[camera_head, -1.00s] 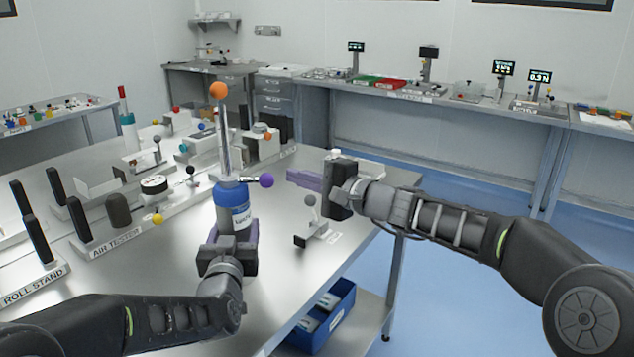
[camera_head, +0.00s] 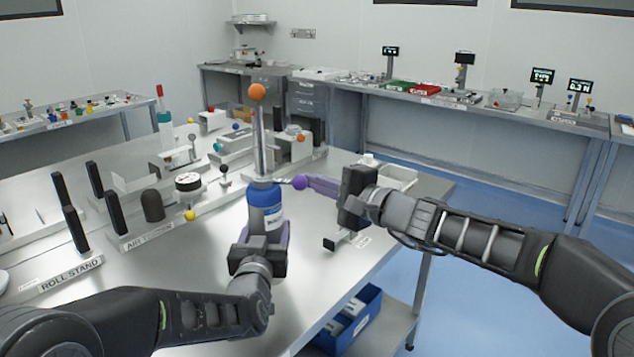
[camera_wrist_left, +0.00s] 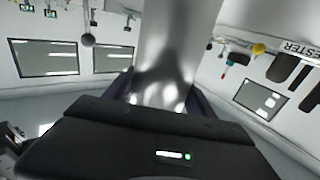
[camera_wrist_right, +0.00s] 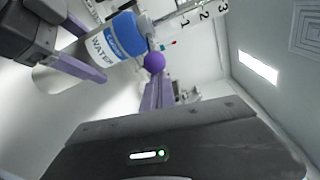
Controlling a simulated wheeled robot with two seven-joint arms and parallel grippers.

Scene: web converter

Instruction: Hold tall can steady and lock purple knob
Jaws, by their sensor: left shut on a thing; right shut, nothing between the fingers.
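The tall can (camera_head: 265,207), blue and white with a WATER label and a metal rod topped by an orange ball (camera_head: 257,92), stands upright on the steel table. The purple knob (camera_head: 300,182) sticks out to the right of its top on a short stem. My left gripper (camera_head: 266,236) is shut around the can's lower body; its purple fingers also show in the right wrist view (camera_wrist_right: 72,55). My right gripper (camera_head: 312,184) is shut and empty, its fingertips right at the knob; contact is unclear. The right wrist view also shows the knob (camera_wrist_right: 154,62) just beyond the fingertips.
The air tester (camera_head: 150,238) and roll stand (camera_head: 72,272) stations lie to the left. A blue bin (camera_head: 352,318) sits on the lower shelf. Open floor lies to the right of the table.

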